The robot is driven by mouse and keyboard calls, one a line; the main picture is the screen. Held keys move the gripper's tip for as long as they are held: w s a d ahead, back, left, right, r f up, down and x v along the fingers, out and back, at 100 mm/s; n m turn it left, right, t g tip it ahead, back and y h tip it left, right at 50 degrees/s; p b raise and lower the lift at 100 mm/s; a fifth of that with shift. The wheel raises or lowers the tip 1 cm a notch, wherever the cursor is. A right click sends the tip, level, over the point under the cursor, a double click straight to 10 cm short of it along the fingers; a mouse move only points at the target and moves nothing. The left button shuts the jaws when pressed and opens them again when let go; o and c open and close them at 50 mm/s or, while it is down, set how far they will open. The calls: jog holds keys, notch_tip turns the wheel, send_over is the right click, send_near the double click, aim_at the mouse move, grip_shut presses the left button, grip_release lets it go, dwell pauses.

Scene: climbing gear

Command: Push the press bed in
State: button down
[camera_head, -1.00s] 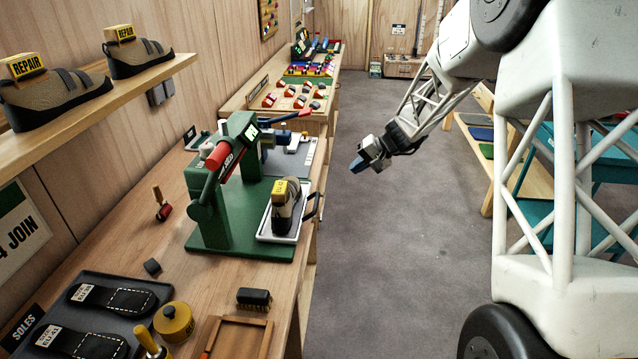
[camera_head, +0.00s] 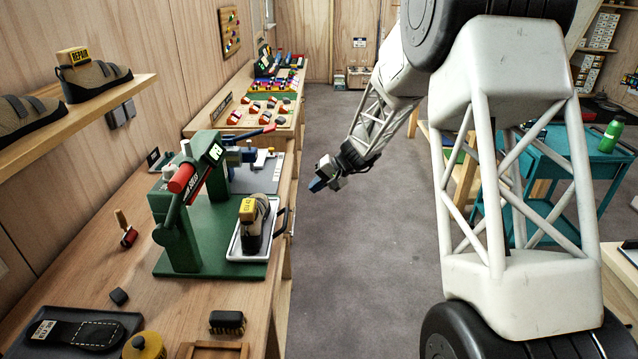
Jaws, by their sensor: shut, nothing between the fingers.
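The green press (camera_head: 178,240) stands on the wooden bench, with a red-gripped lever (camera_head: 182,178) at its top. Its bed is a white-rimmed tray (camera_head: 238,254) that sticks out of the press to the right, with a dark handle (camera_head: 283,221) on its right side. A shoe with a yellow label (camera_head: 252,222) stands upright on the bed. My gripper (camera_head: 317,186) is shut and empty.
A brush (camera_head: 227,322), a yellow round tin (camera_head: 144,346) and a red-tipped tool (camera_head: 126,230) are on the bench. A shelf with shoes (camera_head: 95,78) juts out above at left. The grey floor aisle (camera_head: 350,270) is clear. A teal cart (camera_head: 560,150) stands at right.

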jog(key=a+f, duration=0.4)
jog(key=a, duration=0.5)
jog(key=shift+f, duration=0.35)
jog(key=shift+a, duration=0.1)
jog(key=a, duration=1.5)
jog(key=shift+a, duration=0.35)
jog(key=shift+a+r, duration=0.1)
jog(key=shift+a, duration=0.05)
